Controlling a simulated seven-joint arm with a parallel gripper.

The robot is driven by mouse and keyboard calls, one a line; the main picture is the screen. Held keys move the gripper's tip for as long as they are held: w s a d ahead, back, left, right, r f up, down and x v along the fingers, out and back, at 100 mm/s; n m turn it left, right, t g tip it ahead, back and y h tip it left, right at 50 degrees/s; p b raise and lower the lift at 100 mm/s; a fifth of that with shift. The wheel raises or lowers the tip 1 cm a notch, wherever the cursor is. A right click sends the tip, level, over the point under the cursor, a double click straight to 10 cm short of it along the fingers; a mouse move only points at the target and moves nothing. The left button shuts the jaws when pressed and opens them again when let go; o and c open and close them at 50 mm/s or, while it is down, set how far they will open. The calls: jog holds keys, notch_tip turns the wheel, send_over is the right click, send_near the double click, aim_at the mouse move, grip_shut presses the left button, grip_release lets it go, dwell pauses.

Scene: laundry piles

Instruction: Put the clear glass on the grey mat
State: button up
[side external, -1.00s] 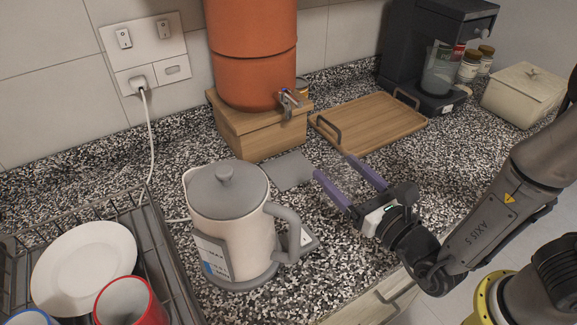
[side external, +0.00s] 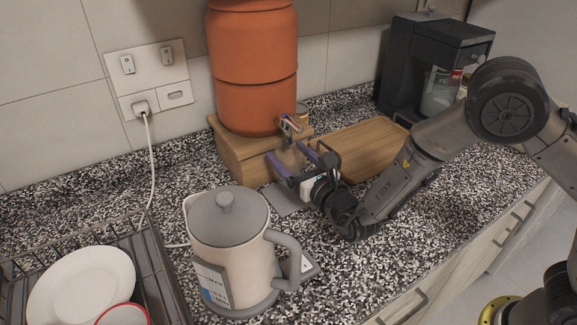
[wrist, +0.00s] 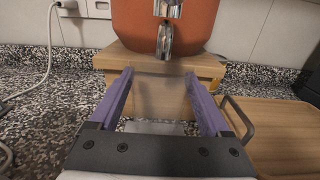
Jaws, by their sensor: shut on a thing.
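My gripper (side external: 287,153) is shut on the clear glass (side external: 291,162), with one purple finger on each side of it. The glass is very faint against the wooden stand. In the wrist view the glass (wrist: 158,97) is a see-through shape between the fingers, in front of the stand and under the metal tap. The grey mat (side external: 285,197) lies flat on the counter in front of the stand, below my gripper and partly hidden by it. In the wrist view a strip of the mat (wrist: 150,127) shows beyond the gripper body. The glass appears held above the counter.
The orange water container (side external: 254,75) with its tap (side external: 290,124) stands on the wooden stand (side external: 240,160) just behind. A wooden tray (side external: 365,146) lies to the right. The kettle (side external: 228,245) stands in front left, and the dish rack (side external: 150,265) is farther left.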

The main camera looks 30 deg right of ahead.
aim_at(289, 167)
jog(key=shift+w, duration=0.3)
jog(key=shift+f, duration=1.75)
jog(key=shift+f, duration=0.1)
jog(key=o, duration=1.6)
jog(key=shift+f, duration=0.1)
jog(key=shift+c, duration=0.2)
jog(key=shift+r, duration=0.2)
jog(key=s, duration=1.2)
